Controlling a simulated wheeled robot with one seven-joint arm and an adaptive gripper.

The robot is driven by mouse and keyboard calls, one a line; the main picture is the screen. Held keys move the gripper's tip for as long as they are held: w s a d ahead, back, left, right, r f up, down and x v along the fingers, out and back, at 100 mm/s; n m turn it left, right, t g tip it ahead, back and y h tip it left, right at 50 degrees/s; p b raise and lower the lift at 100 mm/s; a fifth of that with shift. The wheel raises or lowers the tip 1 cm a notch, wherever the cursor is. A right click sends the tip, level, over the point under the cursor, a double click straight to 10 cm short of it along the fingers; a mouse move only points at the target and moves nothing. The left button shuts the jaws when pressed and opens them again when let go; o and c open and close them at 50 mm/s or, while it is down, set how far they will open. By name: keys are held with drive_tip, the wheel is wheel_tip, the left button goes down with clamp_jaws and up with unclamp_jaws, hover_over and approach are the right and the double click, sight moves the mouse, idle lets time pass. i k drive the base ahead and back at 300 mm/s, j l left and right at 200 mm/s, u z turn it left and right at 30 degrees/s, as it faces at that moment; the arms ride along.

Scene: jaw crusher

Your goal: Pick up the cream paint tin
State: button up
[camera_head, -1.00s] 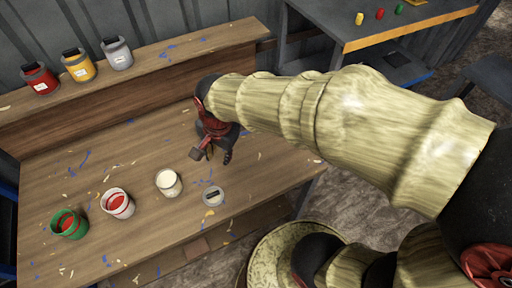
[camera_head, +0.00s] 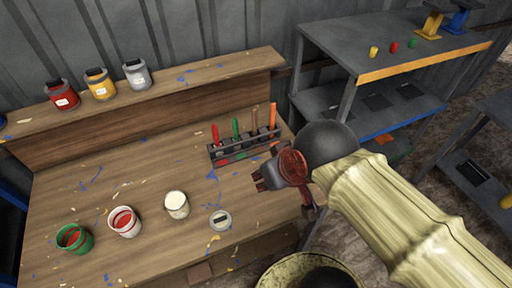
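The cream paint tin (camera_head: 177,205) stands upright and open on the wooden workbench, with pale paint showing at its top. To its left are an open white tin with red paint (camera_head: 125,222) and a green tin with red paint (camera_head: 74,239). A round grey lid-like piece (camera_head: 220,221) with a dark bar lies just right of the cream tin. My gripper (camera_head: 284,198) is over the bench's right edge, well right of the cream tin. Its two dark red fingers look spread apart with nothing between them.
A tool rack (camera_head: 244,147) with several coloured handles stands behind my gripper. Red, yellow and grey tins stand on the raised shelf (camera_head: 205,77). A grey metal table (camera_head: 385,40) is at the back right. The bench behind the cream tin is mostly clear.

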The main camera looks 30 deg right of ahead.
sight(175, 202)
drive_tip(key=k+j+u, duration=0.15)
drive_tip(key=j+u, duration=0.2)
drive_tip(key=j, duration=0.15)
drive_tip(key=k+j+u, duration=0.1)
drive_tip(key=j+u, duration=0.2)
drive_tip(key=j, duration=0.2)
drive_tip(key=j+u, duration=0.35)
drive_tip(key=j, duration=0.15)
